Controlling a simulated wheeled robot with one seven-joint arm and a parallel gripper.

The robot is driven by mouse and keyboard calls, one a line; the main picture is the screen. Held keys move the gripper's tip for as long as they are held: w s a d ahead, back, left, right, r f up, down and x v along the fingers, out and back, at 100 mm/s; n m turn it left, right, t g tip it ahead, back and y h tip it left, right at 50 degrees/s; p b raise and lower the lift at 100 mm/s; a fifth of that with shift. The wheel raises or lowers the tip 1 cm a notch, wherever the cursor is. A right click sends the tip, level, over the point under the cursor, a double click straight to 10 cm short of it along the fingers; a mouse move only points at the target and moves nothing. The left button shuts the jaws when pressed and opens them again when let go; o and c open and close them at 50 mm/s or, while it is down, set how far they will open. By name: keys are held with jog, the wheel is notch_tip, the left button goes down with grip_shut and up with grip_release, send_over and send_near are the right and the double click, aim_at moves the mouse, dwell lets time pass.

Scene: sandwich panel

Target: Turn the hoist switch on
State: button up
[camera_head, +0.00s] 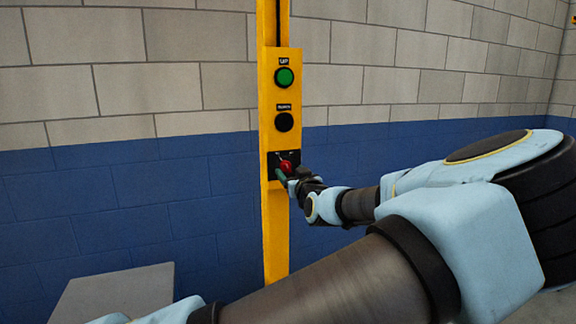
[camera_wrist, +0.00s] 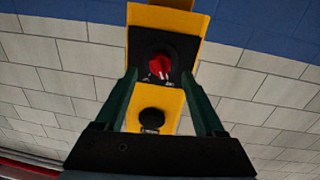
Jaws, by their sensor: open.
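The hoist switch (camera_head: 287,166) is a red rotary knob on a black plate, low on a yellow panel (camera_head: 267,215). In the wrist view the red knob (camera_wrist: 162,62) is ahead, near the top middle, between the lines of my two fingers. My gripper (camera_head: 283,175) is at the black plate, just in front of the knob. Its dark green fingers (camera_wrist: 165,92) are spread apart with a gap around the knob. I cannot tell whether either finger touches it. Part of the plate is hidden by my gripper in the head view.
Above the switch are a black button (camera_head: 284,122) and a green button (camera_head: 284,77) labelled UP. The yellow panel is on a yellow post before a brick wall (camera_head: 150,200), blue below and grey above. A grey slab (camera_head: 115,295) is at the lower left.

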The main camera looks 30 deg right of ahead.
aim_at(288, 169)
jog(key=shift+w+d+p, duration=0.2)
jog(key=shift+w+p, duration=0.05)
jog(key=shift+w, duration=0.7)
jog(key=shift+w+d+p, duration=0.15)
jog(key=shift+w+p, duration=0.05)
jog(key=shift+w, duration=0.75)
jog(key=shift+c, duration=0.3)
grip_shut()
